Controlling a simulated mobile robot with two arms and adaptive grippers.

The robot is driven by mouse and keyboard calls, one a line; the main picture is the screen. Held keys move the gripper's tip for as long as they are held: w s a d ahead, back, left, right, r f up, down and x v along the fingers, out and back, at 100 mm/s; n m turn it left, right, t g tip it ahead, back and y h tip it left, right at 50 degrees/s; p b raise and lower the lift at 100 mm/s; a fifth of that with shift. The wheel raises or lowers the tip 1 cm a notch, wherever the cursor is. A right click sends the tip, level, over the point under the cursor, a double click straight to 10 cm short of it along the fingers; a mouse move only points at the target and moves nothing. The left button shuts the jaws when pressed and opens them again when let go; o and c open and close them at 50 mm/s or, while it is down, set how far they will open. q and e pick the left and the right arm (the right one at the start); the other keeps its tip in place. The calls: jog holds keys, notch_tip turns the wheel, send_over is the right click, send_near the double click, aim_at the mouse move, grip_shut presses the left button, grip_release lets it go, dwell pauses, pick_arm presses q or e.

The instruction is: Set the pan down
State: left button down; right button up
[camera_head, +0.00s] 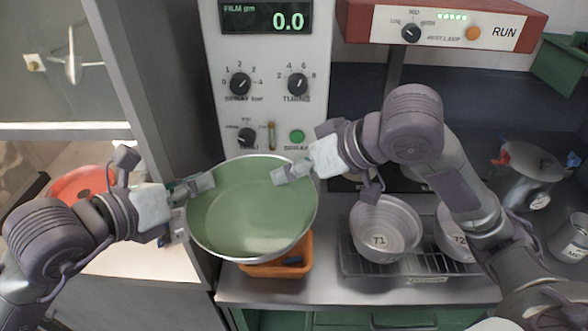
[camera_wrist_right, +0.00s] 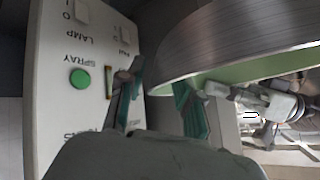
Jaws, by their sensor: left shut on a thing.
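The wide round pan (camera_head: 250,215), green inside with a pale metal rim, is held above the counter, and its inside looks empty. My left gripper (camera_head: 193,187) is shut on the pan's left rim. My right gripper (camera_head: 288,173) is at the pan's upper right rim. In the right wrist view, the right gripper's fingers (camera_wrist_right: 158,105) stand apart, with the edge of the pan (camera_wrist_right: 230,55) close between them. Contact between these fingers and the pan cannot be made out.
An orange thing (camera_head: 285,268) lies under the pan, partly hidden. Pots T1 (camera_head: 385,228) and T2 (camera_head: 455,240) stand on a rack to the right. The control panel (camera_head: 265,60) rises close behind the pan. A red round thing (camera_head: 80,185) is at left.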

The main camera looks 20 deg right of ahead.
pick_arm(q)
jog(key=shift+r, duration=0.1)
pick_arm(e)
jog(key=shift+c, duration=0.2)
grip_shut()
pick_arm(q)
jog(key=c, duration=1.8)
grip_release()
pick_arm(e)
jog(key=shift+s+a+r, duration=0.1)
pick_arm(q)
jog(key=o, duration=0.6)
jog(key=shift+c, duration=0.2)
jog(key=shift+s, duration=0.1)
